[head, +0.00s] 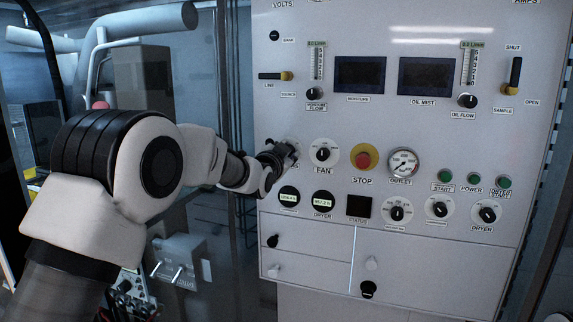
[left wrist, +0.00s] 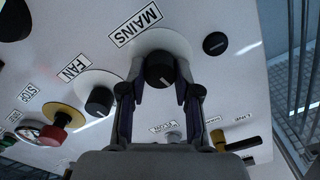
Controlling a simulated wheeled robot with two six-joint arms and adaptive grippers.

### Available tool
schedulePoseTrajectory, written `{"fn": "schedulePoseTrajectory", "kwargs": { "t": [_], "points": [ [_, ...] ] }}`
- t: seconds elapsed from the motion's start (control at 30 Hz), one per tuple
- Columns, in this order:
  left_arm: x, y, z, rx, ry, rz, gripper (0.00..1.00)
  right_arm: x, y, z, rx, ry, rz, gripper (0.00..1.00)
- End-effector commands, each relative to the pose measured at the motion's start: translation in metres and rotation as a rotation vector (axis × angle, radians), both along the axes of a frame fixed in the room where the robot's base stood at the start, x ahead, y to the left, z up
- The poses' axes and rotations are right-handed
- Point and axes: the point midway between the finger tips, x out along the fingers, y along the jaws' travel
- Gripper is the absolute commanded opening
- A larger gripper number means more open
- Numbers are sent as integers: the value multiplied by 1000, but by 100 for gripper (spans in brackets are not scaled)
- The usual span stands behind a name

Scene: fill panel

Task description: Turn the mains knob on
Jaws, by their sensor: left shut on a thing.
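The black mains knob (left wrist: 159,71) sits on a white round plate under the "MAINS" label (left wrist: 135,25) in the left wrist view. My left gripper (left wrist: 159,80) is shut on it, with one finger on each side. A small pale mark shows on the knob's face. In the head view my left gripper (head: 277,158) reaches the white panel (head: 390,120) just left of the fan knob (head: 323,154) and hides most of the mains knob. My right gripper is in neither view.
The red stop button (head: 363,157) on its yellow ring and the outlet gauge (head: 403,164) are right of the fan knob. Dryer displays (head: 322,199) and several knobs lie below. A black-and-brass line lever (head: 284,76) sticks out above.

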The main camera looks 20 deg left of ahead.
Motion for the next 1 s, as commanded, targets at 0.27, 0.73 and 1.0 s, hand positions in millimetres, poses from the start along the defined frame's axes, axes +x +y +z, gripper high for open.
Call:
{"fn": "schedulePoseTrajectory", "kwargs": {
  "t": [0.27,0.73,1.0],
  "points": [
    [0,-1,-5,259,-10,0,0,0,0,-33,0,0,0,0],
    [0,-1,-5,692,-27,2,0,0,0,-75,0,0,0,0],
    [0,-1,-4,868,-32,3,0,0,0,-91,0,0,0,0]
  ]
}}
